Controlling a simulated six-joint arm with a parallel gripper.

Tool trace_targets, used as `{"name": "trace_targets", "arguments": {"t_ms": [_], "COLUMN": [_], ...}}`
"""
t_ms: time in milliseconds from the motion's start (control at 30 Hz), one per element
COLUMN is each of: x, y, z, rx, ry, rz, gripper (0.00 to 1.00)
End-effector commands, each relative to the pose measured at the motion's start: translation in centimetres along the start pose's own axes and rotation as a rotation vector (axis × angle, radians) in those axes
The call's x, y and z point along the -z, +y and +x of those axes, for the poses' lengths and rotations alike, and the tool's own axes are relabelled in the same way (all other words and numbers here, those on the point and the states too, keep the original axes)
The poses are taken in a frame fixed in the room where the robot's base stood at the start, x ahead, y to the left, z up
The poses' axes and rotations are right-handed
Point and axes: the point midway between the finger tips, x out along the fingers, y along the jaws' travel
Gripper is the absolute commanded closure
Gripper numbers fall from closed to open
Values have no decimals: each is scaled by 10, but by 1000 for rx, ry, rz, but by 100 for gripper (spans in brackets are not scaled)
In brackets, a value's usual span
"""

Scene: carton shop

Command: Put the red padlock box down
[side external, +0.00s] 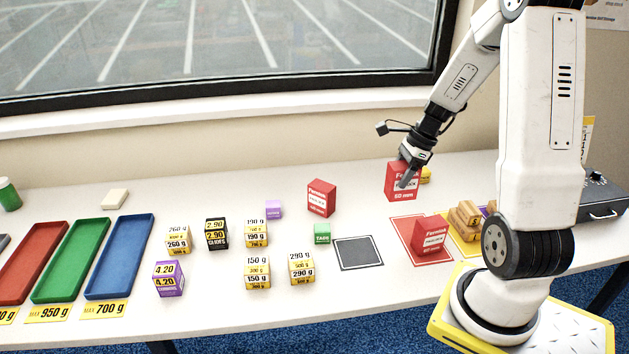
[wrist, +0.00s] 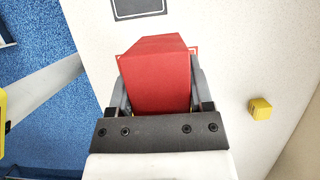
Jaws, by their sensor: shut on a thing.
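My gripper (side external: 405,176) is shut on a red padlock box (side external: 398,193), with a finger on each side of it. The held box also shows in the wrist view (wrist: 157,75), where it fills the space between the fingers. In the side view it appears upright behind the red mat (side external: 400,227); I cannot tell how high its base is above the table. A second red box (side external: 430,234) stands on that mat. A third red box (side external: 321,198) stands on the table to the left.
A black mat (side external: 358,253) is empty. Wooden blocks (side external: 466,216) sit on a yellow mat at right. A yellow block (wrist: 260,108) is near the gripper.

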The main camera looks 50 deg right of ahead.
Motion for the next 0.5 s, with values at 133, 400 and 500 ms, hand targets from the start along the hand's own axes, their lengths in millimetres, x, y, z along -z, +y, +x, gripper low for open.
{"name": "trace_targets", "arguments": {"t_ms": [133, 400, 500], "x": [0, -2, -2], "y": [-7, -36, -49], "z": [3, 19, 26], "rx": [1, 0, 0], "ry": [0, 0, 0], "rz": [-1, -2, -1], "gripper": [100, 100, 100]}}
